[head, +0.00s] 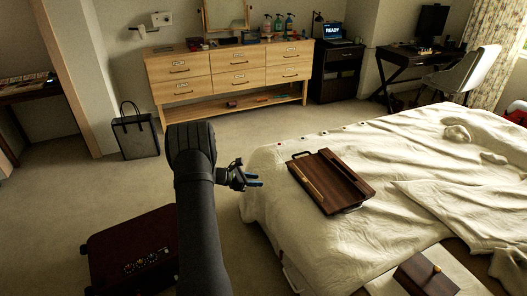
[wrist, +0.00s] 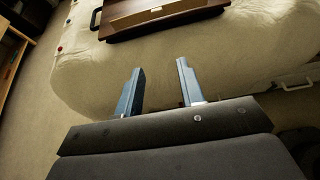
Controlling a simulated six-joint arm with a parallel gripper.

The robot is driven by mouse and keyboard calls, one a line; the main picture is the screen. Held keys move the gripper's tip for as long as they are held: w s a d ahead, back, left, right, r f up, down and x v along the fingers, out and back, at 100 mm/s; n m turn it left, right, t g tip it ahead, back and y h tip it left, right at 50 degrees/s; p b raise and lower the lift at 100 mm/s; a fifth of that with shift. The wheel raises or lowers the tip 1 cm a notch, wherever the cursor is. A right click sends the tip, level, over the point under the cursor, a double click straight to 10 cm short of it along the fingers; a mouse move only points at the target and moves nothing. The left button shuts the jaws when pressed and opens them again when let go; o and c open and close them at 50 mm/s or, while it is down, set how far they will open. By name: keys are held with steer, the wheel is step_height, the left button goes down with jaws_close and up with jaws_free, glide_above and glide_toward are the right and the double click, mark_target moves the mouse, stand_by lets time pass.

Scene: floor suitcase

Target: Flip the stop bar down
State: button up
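A dark wooden tray-like board (head: 338,192) lies on the bed, with a metal handle at its far end and another at its near end. A pale wooden bar (head: 306,180) lies along its left side; I cannot tell for sure whether this is the stop bar. In the wrist view the board (wrist: 118,31) is at the top, partly cut off, with the pale bar (wrist: 150,14) on it. My gripper (head: 258,181) is left of the board, beside the bed's edge. In the wrist view its two fingers (wrist: 159,70) stand apart with nothing between them, short of the board.
The bed (head: 420,150) has rumpled pale covers. A dark box with a round knob (head: 425,277) sits at its near end. A dark red suitcase (head: 125,235) is on the floor at lower left. A black bag (head: 136,136) stands by the wooden dresser (head: 230,75).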

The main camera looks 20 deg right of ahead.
steer(key=shift+y, duration=0.4)
steer(key=x, duration=0.5)
steer(key=r+x, duration=0.1)
steer(key=x, duration=0.1)
steer(key=shift+d+f, duration=0.2)
steer(key=shift+d, duration=0.35)
jaws_close()
steer(key=shift+d+f, duration=0.15)
steer(key=shift+d, duration=0.3)
glide_toward(305, 182)
steer(key=f, duration=0.1)
steer(key=w+f, duration=0.1)
steer(key=d+f, duration=0.1)
steer(key=f, duration=0.1)
steer(key=shift+w+d+f, duration=0.1)
steer(key=shift+w+d, duration=0.05)
steer(key=d, duration=0.3)
steer(key=shift+d, duration=0.65)
